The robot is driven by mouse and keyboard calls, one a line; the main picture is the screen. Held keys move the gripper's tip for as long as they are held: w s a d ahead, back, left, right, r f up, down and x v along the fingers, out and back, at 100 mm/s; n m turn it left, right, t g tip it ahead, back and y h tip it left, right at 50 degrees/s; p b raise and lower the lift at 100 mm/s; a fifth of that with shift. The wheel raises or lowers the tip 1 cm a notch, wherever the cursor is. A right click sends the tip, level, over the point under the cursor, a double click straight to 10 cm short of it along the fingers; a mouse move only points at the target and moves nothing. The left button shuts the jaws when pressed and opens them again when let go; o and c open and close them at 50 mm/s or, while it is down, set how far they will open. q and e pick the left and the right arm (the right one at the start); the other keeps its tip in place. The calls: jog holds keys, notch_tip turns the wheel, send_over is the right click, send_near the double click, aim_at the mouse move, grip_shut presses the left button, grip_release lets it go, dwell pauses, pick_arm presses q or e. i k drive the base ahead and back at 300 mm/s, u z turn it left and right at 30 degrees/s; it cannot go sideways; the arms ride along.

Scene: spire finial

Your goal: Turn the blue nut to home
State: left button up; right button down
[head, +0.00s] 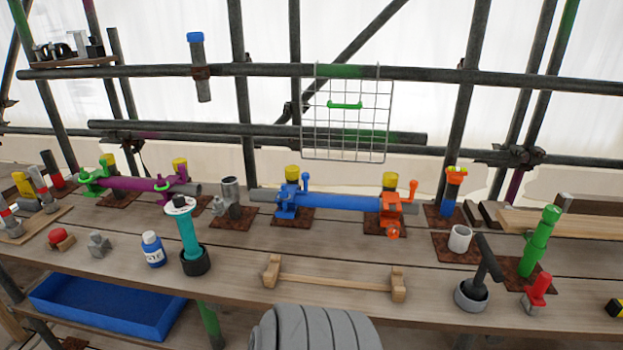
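A blue clamp (289,203) sits at the left part of a blue tube (342,201), on a rusty plate. It has a yellow cap on top and a small upright blue part (306,183) at its right, which may be the blue nut; it is too small to tell its turn. An orange clamp (384,206) with an orange upright part (413,189) sits at the tube's right part. Neither of my grippers is in view.
On the bench stand a teal tool (187,238) in a black cup, a blue bottle (152,250), a wooden cradle (334,278), a black-handled tool in a grey cup (471,295) and a green post (538,243). A wire grid (345,119) hangs behind. Bare planks lie before the blue tube.

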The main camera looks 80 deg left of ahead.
aim_at(283, 196)
jog(key=u, duration=0.35)
jog(key=i, duration=1)
jog(key=u, duration=1.55)
jog(key=i, duration=0.7)
jog(key=u, duration=0.8)
